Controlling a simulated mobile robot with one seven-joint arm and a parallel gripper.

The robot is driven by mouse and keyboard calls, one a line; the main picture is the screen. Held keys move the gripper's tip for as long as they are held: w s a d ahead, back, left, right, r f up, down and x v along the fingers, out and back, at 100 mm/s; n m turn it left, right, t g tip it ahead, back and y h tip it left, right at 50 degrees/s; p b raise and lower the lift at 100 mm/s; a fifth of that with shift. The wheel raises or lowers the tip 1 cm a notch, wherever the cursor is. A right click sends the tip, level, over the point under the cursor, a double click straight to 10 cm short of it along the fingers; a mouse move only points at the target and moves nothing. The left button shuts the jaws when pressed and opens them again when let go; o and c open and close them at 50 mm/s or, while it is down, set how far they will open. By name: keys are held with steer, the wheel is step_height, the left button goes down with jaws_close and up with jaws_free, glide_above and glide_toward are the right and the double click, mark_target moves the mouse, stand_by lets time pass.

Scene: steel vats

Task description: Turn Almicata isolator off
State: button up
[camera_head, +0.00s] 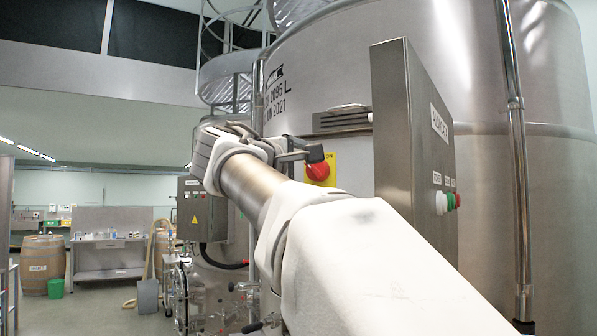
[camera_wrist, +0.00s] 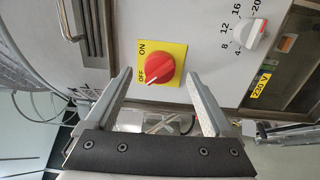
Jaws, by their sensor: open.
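The isolator is a red rotary knob (camera_wrist: 162,70) on a yellow plate (camera_wrist: 180,50) marked ON and OFF, on a grey panel in the wrist view. A small white mark shows at the knob's lower left edge; I cannot tell which setting it stands at. In the head view my gripper (camera_head: 303,152) is beside the knob, partly hidden by my wrist.
A white dial (camera_wrist: 250,32) with numbers and a 230 V label (camera_wrist: 265,89) are right of the isolator. The cabinet front carries green and red buttons (camera_head: 449,201). A large steel vat (camera_head: 480,60) stands behind. A grey control box (camera_head: 203,205) is left of my gripper.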

steer(key=b+v, duration=0.3)
steer(key=v, duration=1.1)
steer(key=shift+s, duration=0.3)
steer(key=shift+a+f, duration=0.1)
